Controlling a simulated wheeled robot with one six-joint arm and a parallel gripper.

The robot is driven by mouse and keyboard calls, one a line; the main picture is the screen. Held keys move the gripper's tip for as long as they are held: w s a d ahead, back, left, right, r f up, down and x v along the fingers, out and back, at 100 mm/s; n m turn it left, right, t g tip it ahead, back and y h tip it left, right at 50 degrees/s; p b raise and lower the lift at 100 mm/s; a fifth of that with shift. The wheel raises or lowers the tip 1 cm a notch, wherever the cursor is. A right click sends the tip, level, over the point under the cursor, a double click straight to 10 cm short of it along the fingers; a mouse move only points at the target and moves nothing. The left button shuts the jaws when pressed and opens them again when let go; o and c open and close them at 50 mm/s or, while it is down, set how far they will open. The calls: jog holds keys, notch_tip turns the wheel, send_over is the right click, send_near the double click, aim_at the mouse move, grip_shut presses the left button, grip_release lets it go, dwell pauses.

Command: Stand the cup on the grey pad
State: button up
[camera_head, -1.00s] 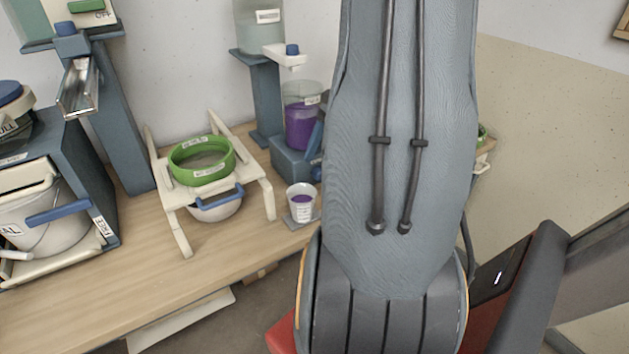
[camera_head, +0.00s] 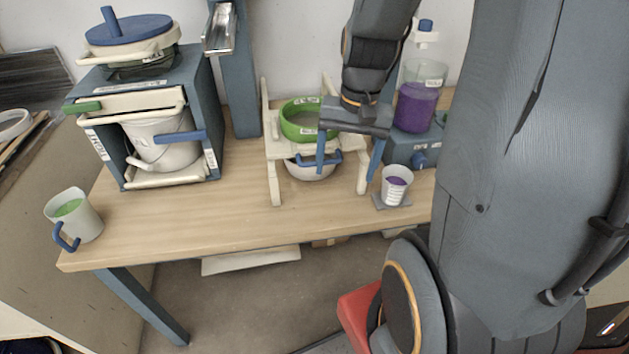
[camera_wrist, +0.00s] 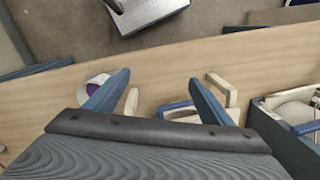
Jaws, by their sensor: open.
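A small white cup (camera_head: 396,188) with purple content stands upright on a small grey pad (camera_head: 379,203) near the table's front edge, right of the cream stand. The cup also shows in the wrist view (camera_wrist: 95,80), beside the left finger, partly hidden by it; I cannot make out the pad there. My gripper (camera_head: 348,158) is open, with nothing between its blue fingers. In the head view it hangs in front of the stand, up and to the left of the cup. In the wrist view the fingers (camera_wrist: 158,80) reach over the table.
A cream stand (camera_head: 275,185) holds a green ring sieve (camera_head: 300,133) above a white bowl (camera_head: 312,171). Behind the cup is a purple-filled container (camera_head: 416,107). A mug with green content (camera_head: 88,217) stands at the left end. The table front between mug and stand is clear.

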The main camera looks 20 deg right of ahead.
jog(key=s+a+n+t+h, duration=0.1)
jog(key=s+a+n, duration=0.1)
jog(key=a+n, duration=0.4)
jog(key=shift+s+a, duration=0.15)
jog(key=shift+a, duration=1.05)
